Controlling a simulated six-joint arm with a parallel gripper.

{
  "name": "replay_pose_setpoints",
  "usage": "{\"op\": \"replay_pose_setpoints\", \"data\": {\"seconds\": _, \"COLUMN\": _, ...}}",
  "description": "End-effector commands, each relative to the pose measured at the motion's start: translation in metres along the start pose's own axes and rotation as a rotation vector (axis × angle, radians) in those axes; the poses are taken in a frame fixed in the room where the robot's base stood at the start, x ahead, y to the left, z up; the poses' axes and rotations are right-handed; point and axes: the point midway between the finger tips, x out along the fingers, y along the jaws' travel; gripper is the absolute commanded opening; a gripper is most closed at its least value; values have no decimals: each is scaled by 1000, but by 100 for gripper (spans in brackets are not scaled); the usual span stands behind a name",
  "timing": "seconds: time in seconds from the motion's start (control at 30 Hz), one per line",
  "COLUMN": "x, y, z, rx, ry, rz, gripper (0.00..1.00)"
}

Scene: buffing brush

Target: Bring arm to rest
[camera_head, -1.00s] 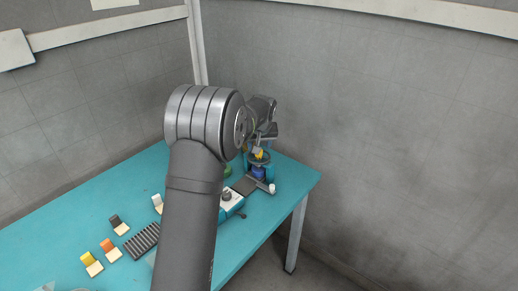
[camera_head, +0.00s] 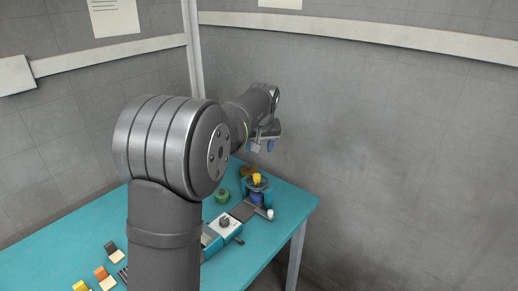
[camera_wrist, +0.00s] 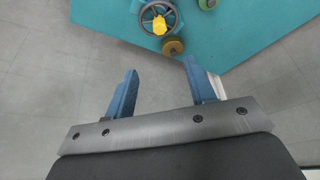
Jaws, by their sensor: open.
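My gripper (camera_wrist: 157,82) is open and empty in the wrist view, its two blue fingers wide apart over the grey floor past the table's edge. In the head view my gripper (camera_head: 261,147) hangs in the air above the far end of the teal table (camera_head: 285,228). Below it, apart from it, stands a blue device with a round ring and a yellow piece (camera_head: 257,178) on top.
A green round part (camera_head: 222,195) and a brown disc (camera_wrist: 173,47) are near the device. A teal and white box with a dark knob (camera_head: 224,221) is in front. Several brushes or blocks (camera_head: 101,272) lie at the lower left. Grey walls stand behind.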

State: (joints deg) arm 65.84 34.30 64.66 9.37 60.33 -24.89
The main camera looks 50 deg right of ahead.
Motion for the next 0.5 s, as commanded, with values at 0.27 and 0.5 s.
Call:
{"op": "replay_pose_setpoints", "data": {"seconds": 0.27, "x": 10, "y": 0, "z": 0, "rx": 0, "ry": -1, "rz": -1, "gripper": 50}}
{"op": "replay_pose_setpoints", "data": {"seconds": 0.5, "x": 52, "y": 0, "z": 1, "rx": 1, "ry": -3, "rz": -2, "gripper": 50}}
